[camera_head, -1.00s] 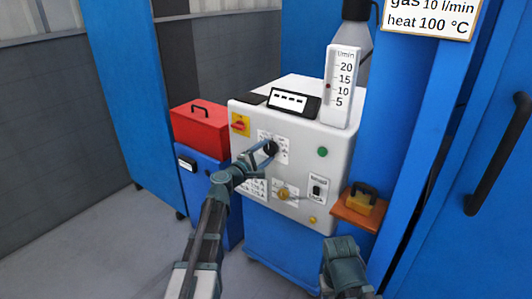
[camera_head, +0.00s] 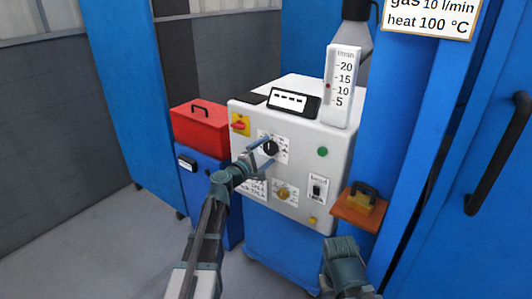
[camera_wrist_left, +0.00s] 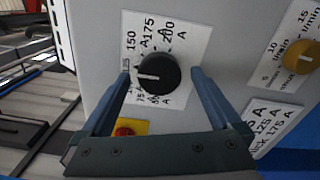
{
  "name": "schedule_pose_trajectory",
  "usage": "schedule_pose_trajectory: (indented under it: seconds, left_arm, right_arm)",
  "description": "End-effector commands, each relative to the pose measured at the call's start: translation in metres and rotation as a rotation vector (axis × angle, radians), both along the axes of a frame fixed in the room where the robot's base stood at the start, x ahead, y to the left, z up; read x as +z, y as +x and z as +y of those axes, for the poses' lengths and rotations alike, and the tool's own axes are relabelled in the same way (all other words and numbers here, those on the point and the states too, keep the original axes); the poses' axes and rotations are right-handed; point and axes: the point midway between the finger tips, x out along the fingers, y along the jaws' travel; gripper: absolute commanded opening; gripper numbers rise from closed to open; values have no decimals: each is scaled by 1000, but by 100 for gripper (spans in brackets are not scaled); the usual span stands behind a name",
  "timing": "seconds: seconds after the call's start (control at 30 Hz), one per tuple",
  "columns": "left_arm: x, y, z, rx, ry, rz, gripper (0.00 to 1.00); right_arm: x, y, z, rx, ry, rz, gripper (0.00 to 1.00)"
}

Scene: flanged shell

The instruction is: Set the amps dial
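The amps dial is a black round knob (camera_head: 270,148) on a white scale plate on the front of the white machine. In the left wrist view the knob (camera_wrist_left: 158,74) has a white pointer line toward the left of the picture, and the scale around it shows 150, 175 and 200 A. My left gripper (camera_head: 262,152) is open, its fingers on either side of the knob; in the left wrist view the fingers (camera_wrist_left: 160,78) stand apart from it with gaps on both sides. My right gripper (camera_head: 338,248) is low at the right, its fingers hidden.
The machine also has a red switch on yellow (camera_head: 239,125), a green button (camera_head: 322,152), a brass dial (camera_head: 283,194) and a rocker switch (camera_head: 317,190). A gas tube (camera_head: 342,85) stands on top. A red toolbox (camera_head: 199,128) is to the left, an orange shelf (camera_head: 350,213) to the right.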

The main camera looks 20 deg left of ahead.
Motion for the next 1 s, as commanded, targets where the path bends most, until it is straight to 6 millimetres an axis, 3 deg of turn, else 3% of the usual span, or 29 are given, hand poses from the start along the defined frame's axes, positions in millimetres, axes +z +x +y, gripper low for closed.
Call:
schedule_pose_trajectory:
  seconds: [0.27, 0.7, 1.0]
  left_arm:
    - [0, -7, 3, 1, -1, 0, 98]
    - [0, -91, 32, 3, -1, 0, 98]
    - [0, -125, 45, 1, 0, 0, 98]
  right_arm:
    - [0, 0, 0, 0, 0, 0, 50]
    - [0, 0, 0, 0, 0, 0, 50]
    - [0, 0, 0, 0, 0, 0, 50]
